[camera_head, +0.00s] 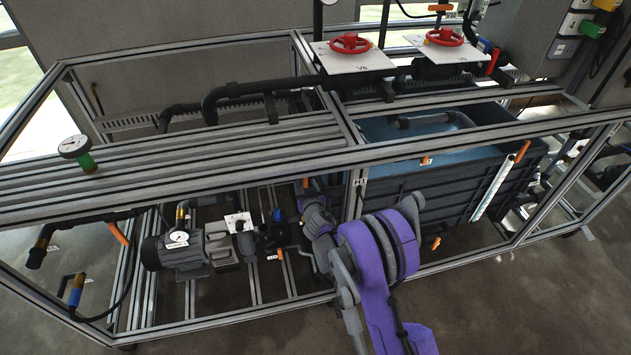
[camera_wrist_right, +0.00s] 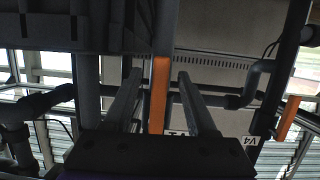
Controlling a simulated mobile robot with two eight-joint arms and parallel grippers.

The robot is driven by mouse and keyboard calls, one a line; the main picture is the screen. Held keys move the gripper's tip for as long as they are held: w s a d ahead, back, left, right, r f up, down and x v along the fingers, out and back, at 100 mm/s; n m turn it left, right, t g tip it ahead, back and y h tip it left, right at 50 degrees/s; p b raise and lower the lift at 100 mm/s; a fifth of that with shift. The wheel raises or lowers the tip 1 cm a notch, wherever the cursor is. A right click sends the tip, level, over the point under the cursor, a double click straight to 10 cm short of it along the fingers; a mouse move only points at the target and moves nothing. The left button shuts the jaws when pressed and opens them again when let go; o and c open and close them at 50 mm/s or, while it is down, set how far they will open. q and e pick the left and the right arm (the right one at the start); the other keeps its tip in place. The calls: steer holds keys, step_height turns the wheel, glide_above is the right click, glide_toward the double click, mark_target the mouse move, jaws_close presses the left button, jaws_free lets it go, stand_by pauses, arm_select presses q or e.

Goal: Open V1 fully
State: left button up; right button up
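In the right wrist view an orange lever handle (camera_wrist_right: 158,95) stands lengthwise between the two fingers of my right gripper (camera_wrist_right: 159,76). The fingers are apart, with a gap on each side of the handle. In the head view my right arm reaches into the frame of the rig, and the wrist (camera_head: 318,216) is beside an orange handle (camera_head: 306,183). The fingertips are hard to make out there. My left gripper is out of view.
A second orange handle (camera_wrist_right: 289,117) with a V4 label (camera_wrist_right: 250,141) is at the right in the wrist view. Metal rails (camera_head: 230,178), a pump motor (camera_head: 175,252) and a dark water tank (camera_head: 450,190) surround the arm closely. Red handwheels (camera_head: 350,43) are above.

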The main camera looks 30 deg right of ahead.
steer(key=shift+s, duration=0.1)
steer(key=p+v, duration=0.1)
steer(key=v, duration=0.5)
steer(key=shift+s+f+p, duration=0.3)
steer(key=shift+s, duration=0.2)
steer(key=shift+a, duration=0.1)
